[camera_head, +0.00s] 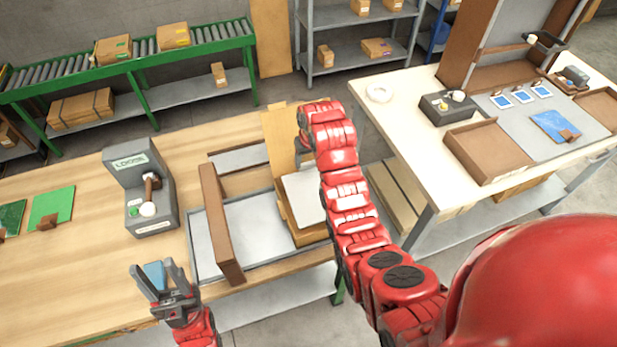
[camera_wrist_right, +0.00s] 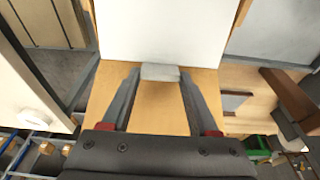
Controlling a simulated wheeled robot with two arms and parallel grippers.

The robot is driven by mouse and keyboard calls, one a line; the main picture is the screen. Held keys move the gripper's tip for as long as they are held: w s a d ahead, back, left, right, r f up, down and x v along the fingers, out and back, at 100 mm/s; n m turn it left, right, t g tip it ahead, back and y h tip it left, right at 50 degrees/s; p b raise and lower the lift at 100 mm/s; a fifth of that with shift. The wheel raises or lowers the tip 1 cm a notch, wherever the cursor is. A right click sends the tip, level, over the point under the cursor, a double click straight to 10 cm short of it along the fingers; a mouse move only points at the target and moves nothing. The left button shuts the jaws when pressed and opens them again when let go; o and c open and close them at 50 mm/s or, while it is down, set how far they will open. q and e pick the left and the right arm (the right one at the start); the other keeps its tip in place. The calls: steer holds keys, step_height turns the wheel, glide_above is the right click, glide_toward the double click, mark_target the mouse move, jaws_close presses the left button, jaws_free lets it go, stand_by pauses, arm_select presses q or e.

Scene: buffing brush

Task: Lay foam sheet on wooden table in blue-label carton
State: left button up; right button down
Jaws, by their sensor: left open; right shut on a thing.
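The white foam sheet (camera_head: 303,196) lies over the mouth of an open cardboard carton (camera_head: 284,216) on the wooden table. It fills the top of the right wrist view (camera_wrist_right: 168,30), with a grey tab (camera_wrist_right: 160,72) at its near edge. My right gripper (camera_wrist_right: 160,76) is shut on that tab, above brown cardboard. I cannot tell whether the sheet rests inside the carton. My arm hides part of the carton and the right gripper in the head view. No blue label shows on the carton. My left gripper (camera_head: 158,272) is open and empty near the table's front edge.
The carton stands in a grey-floored bay (camera_head: 245,225) with a brown bar (camera_head: 220,222) beside it. A grey device (camera_head: 142,190) and green boards (camera_head: 50,207) are left. A blue piece (camera_head: 155,274) shows between the left fingers. A white-topped workbench (camera_head: 405,112) stands right.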

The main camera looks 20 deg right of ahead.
mark_target(308, 170)
steer(key=shift+w+f+p, duration=0.1)
steer(key=shift+f+p, duration=0.35)
steer(key=shift+p, duration=0.05)
steer(key=p+x, duration=0.1)
steer(key=x, duration=0.2)
steer(key=shift+s+f+p, duration=0.1)
steer(key=shift+s+p, duration=0.25)
steer(key=shift+s, duration=0.1)
steer(key=shift+f, duration=0.3)
steer(key=shift+w+f, duration=0.1)
steer(key=shift+f, duration=0.1)
steer(key=shift+c, duration=0.7)
jaws_free()
